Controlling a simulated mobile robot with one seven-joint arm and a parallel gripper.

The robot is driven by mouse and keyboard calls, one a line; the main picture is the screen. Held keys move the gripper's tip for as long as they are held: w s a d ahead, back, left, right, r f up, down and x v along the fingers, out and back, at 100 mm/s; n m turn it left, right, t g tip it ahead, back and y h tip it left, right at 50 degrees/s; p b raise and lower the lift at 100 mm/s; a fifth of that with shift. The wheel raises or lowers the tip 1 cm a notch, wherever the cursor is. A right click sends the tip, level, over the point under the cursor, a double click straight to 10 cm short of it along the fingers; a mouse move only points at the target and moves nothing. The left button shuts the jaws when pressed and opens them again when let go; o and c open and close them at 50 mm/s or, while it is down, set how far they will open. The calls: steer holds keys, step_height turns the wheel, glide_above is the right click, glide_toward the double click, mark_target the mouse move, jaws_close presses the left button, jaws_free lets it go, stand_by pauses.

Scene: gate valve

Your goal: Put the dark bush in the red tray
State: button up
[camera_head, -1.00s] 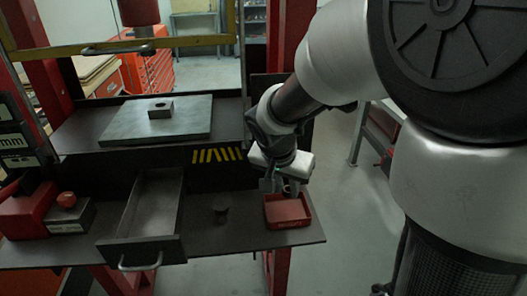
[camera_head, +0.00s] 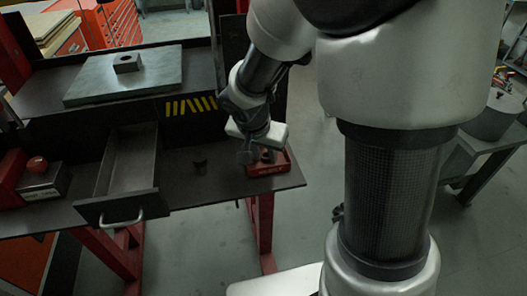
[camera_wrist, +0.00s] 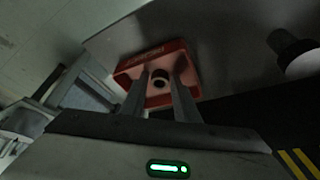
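The red tray (camera_head: 268,169) sits at the right end of the dark bench; its wall also shows in the wrist view (camera_wrist: 128,68). A dark ring-shaped piece (camera_wrist: 160,77), which looks like a bush, lies inside the tray. It also shows as a small dark shape in the head view (camera_head: 267,156). My gripper (camera_head: 246,158) points down at the tray's left side. In the wrist view, my gripper's fingers (camera_wrist: 162,72) are apart, with the ring seen beyond the gap between them. I see no clear contact with it.
Another dark round piece (camera_head: 200,166) stands on the bench left of the tray, also at right in the wrist view (camera_wrist: 290,45). An open drawer (camera_head: 128,168) juts out further left. A grey plate (camera_head: 125,75) with a holed block (camera_head: 127,63) lies on the upper shelf.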

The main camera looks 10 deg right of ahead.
steer(key=shift+o, duration=1.1)
steer(key=shift+a+r+p, duration=0.1)
steer(key=shift+r+p, duration=0.2)
steer(key=shift+r, duration=0.3)
steer(key=p+v, duration=0.1)
steer(key=v, duration=1)
steer(key=s+d+r+n+t+y, duration=0.1)
steer(key=s+r+n, duration=0.2)
steer(key=s, duration=0.4)
steer(key=s+d+r+n+t+y, duration=0.1)
steer(key=s+d+r+n, duration=0.1)
steer(key=s, duration=0.5)
step_height(320, 180, up, 2)
steer(key=shift+s+r+n, duration=0.2)
steer(key=shift+r+n, duration=0.05)
steer(key=shift+n, duration=0.65)
